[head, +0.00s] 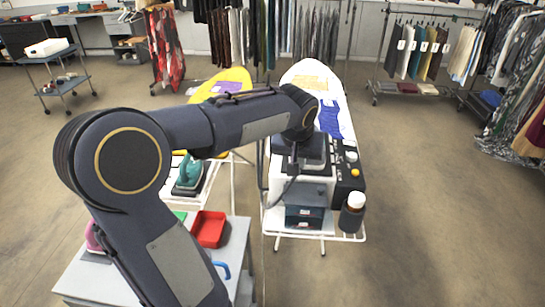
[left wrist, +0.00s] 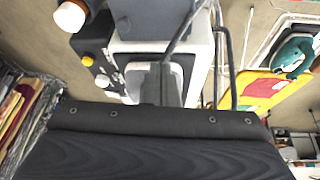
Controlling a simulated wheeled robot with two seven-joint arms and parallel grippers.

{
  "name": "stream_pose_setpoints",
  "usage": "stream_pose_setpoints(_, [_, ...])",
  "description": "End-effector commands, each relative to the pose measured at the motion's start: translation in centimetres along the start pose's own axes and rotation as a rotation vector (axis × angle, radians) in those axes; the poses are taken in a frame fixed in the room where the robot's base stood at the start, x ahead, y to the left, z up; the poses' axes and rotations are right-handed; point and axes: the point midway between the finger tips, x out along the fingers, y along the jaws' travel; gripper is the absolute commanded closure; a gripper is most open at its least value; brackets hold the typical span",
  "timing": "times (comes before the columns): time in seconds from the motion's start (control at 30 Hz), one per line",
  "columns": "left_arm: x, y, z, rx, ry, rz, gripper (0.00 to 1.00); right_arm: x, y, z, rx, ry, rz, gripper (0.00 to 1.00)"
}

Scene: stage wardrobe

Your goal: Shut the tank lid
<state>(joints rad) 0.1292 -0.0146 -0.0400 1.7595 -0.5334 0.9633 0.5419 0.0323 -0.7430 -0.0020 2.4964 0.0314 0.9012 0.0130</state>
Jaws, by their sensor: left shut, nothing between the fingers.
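The steam station is a white box (head: 297,184) with a black control strip (head: 346,180) at the near end of the right ironing board. My right gripper is out of view.
A dark bottle with a white cap (head: 353,212) and dark boxes (head: 304,216) stand at the near end. A teal iron (head: 190,172) and red tray (head: 209,229) are left. Floor at right is clear.

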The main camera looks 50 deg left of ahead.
Motion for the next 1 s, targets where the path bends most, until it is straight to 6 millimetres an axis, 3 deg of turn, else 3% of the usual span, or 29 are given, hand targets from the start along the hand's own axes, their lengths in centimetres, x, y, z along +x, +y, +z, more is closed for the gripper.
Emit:
stream_pose_setpoints(0.17, [1.0, 2.1, 0.2, 0.016, -0.008, -0.024, 1.00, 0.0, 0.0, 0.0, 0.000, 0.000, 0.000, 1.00])
stream_pose_setpoints(0.4, [2.9, 5.0, 0.6, 0.164, -0.056, -0.348, 1.00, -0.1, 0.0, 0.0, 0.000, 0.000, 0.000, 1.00])
stream_pose_setpoints(0.8, [6.3, 7.4, 1.7, 0.295, -0.103, -0.672, 1.00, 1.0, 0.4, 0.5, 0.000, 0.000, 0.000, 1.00])
stream_pose_setpoints(1.0, [7.5, 7.9, 2.0, 0.320, -0.113, -0.737, 1.00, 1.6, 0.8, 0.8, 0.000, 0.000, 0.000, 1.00])
